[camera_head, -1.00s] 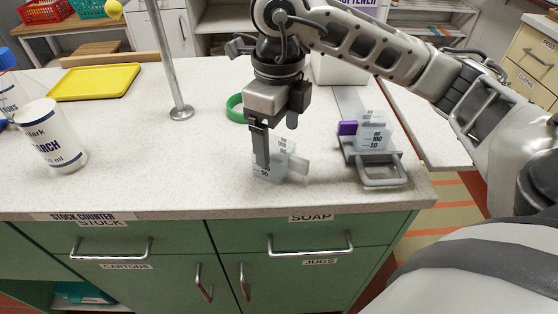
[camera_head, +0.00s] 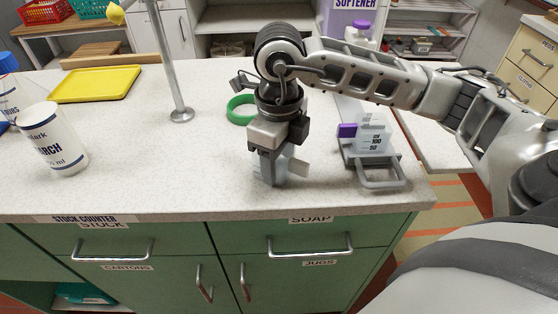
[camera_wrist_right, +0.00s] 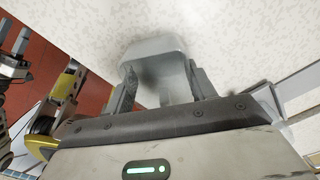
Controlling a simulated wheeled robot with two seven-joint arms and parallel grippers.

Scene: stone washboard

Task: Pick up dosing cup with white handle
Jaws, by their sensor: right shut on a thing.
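The dosing cup with the white handle (camera_head: 299,168) stands on the counter near its front edge, a pale translucent cup. My right gripper (camera_head: 270,176) points straight down over it and hides most of its body. In the right wrist view the cup (camera_wrist_right: 155,48) sits between the two fingers of the right gripper (camera_wrist_right: 166,88), which are shut on it. A similar cup with a purple handle (camera_head: 347,130) stands to the right on a grey scale-like stand (camera_head: 380,174).
A green ring (camera_head: 238,108) lies behind the gripper. A metal post (camera_head: 170,65) rises from the counter to the left. A yellow tray (camera_head: 95,83) and a white labelled tub (camera_head: 55,140) stand farther left. The counter between tub and gripper is clear.

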